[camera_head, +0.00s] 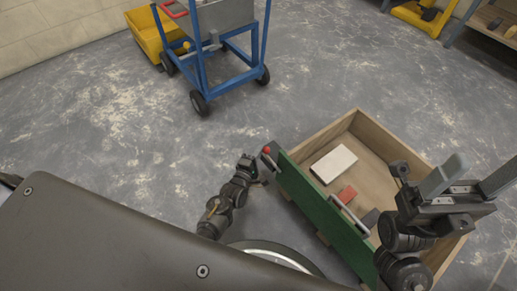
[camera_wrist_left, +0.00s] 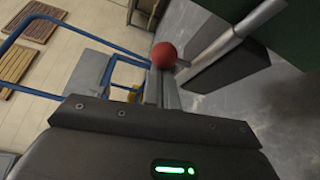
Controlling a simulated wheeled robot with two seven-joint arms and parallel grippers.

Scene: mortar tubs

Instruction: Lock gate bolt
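A wooden box (camera_head: 361,118) stands on the floor with a green gate (camera_head: 310,207) along its near side. A red ball knob (camera_head: 266,150) of the gate bolt is at the gate's far-left end. My left gripper (camera_head: 263,165) is at this knob, with its fingers close together. In the left wrist view the knob (camera_wrist_left: 164,55) shows at the fingertips (camera_wrist_left: 163,80), and the fingers seem shut on its stem, though the contact is partly hidden. My right gripper (camera_head: 468,182) is open and empty above the box's right side.
The gate has a silver pull handle (camera_head: 348,215). A white block (camera_head: 333,163) and a red block (camera_head: 347,194) lie in the box. A blue cart (camera_head: 230,65) and a yellow tub (camera_head: 147,36) stand at the back. The floor to the left is clear.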

